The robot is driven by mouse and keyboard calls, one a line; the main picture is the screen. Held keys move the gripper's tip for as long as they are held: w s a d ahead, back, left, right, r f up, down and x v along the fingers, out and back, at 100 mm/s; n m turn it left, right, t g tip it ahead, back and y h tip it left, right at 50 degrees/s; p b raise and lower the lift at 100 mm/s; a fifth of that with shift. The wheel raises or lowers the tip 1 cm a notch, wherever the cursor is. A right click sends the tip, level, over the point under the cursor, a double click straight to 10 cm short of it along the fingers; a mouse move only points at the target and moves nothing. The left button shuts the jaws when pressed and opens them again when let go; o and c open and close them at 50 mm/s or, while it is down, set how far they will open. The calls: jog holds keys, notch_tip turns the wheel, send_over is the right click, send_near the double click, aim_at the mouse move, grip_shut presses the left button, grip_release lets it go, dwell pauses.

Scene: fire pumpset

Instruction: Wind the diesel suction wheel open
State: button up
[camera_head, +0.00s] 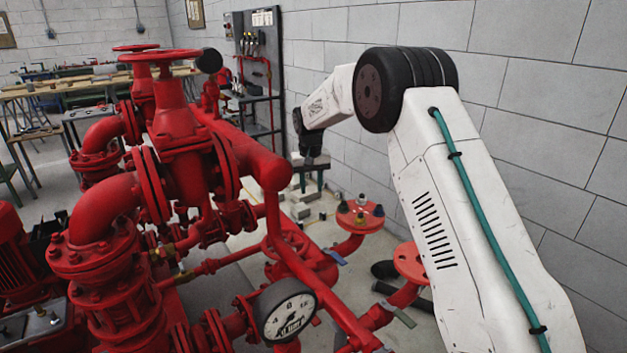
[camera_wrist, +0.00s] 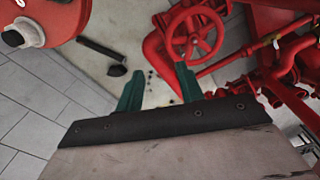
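In the wrist view a red spoked handwheel (camera_wrist: 193,35) lies beyond my fingers, up and to the right, on red pipework. The wheel is clear of the fingers. In the head view a low red handwheel (camera_head: 291,243) shows partly behind a sloping red pipe, and another red handwheel (camera_head: 160,55) tops the tall valve at left. I cannot tell by any label which is the diesel suction wheel. My gripper there hangs beyond the pipework, small and dark.
A pressure gauge (camera_head: 287,311) stands in front, and a long sloping red pipe (camera_head: 300,280) runs beside the low wheel. Red flanges (camera_head: 360,215) stand at right by the block wall (camera_head: 545,80). Workbenches (camera_head: 60,88) are at back left. Some floor between pipes and wall is clear.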

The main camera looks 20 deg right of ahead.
jog(key=s+r, duration=0.1)
jog(key=r, duration=0.1)
jog(key=shift+s+r, duration=0.3)
jog(key=shift+s, duration=0.1)
jog(key=shift+f, duration=0.1)
jog(key=n, duration=0.2)
send_over(303, 234)
jog(key=f, duration=1.9)
jog(key=shift+s+f, duration=0.2)
jog(key=shift+f, duration=0.1)
jog(key=shift+d+f, duration=0.1)
notch_tip(303, 234, down, 7)
jog(key=shift+w+f, duration=0.1)
jog(key=shift+w, duration=0.05)
